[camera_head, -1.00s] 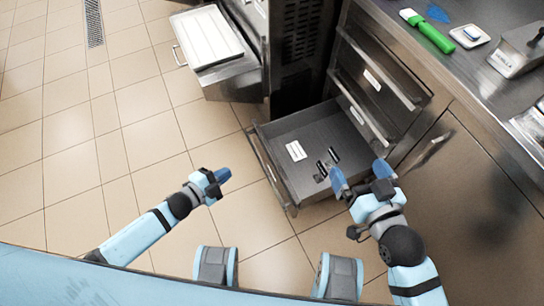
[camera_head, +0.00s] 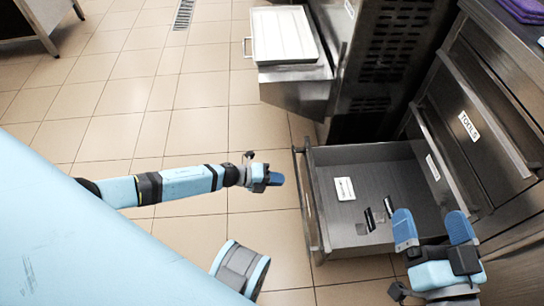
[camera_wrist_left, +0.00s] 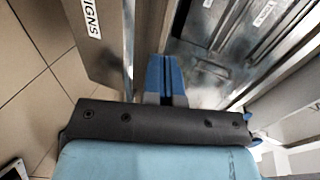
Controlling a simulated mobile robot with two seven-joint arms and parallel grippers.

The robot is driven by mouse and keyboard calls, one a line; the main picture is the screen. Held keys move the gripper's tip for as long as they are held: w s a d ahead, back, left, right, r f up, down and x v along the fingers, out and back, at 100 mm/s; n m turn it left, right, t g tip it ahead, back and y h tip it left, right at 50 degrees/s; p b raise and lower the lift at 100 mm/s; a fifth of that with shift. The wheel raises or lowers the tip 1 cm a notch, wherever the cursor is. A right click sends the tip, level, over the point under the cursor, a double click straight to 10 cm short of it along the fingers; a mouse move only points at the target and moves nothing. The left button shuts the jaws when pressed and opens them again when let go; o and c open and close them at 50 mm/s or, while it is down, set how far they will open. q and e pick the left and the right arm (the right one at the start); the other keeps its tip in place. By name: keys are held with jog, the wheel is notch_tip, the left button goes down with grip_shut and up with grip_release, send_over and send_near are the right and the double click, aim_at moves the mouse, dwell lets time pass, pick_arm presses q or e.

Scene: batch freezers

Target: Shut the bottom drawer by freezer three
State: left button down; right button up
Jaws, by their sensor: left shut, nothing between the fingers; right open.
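The open bottom drawer (camera_head: 385,165) sticks out from the steel cabinet at the right, with its front panel (camera_head: 313,205) and bar handle facing left. A white card and small dark items lie in it. My left gripper (camera_head: 274,179) is shut and empty, just left of the drawer front, with a small gap showing. In the left wrist view its blue fingers (camera_wrist_left: 165,75) point past a steel panel labelled SIGNS (camera_wrist_left: 88,22); contact there cannot be told. My right gripper (camera_head: 435,228) is open and empty, over or beside the drawer's near right corner.
A closed drawer labelled TOOLS (camera_head: 468,125) sits above the open one. The tiled floor (camera_head: 130,95) at the left is clear.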

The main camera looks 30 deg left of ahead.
aim_at(299, 186)
pick_arm(q)
jog(key=x, duration=0.2)
jog(key=b+x, duration=0.1)
jog(key=x, duration=0.2)
jog(key=b+x, duration=0.1)
jog(key=x, duration=0.1)
jog(key=shift+w+d+r, duration=0.15)
jog(key=shift+w+d, duration=0.15)
jog(key=shift+d, duration=0.05)
jog(key=shift+w+d+r, duration=0.1)
jog(key=shift+w+d, duration=0.2)
jog(key=shift+d, duration=0.15)
pick_arm(e)
jog(key=shift+n+g, duration=0.3)
jog(key=shift+g, duration=0.6)
notch_tip(299, 186, down, 4)
pick_arm(q)
jog(key=shift+d, duration=0.1)
pick_arm(e)
jog(key=shift+w, duration=0.1)
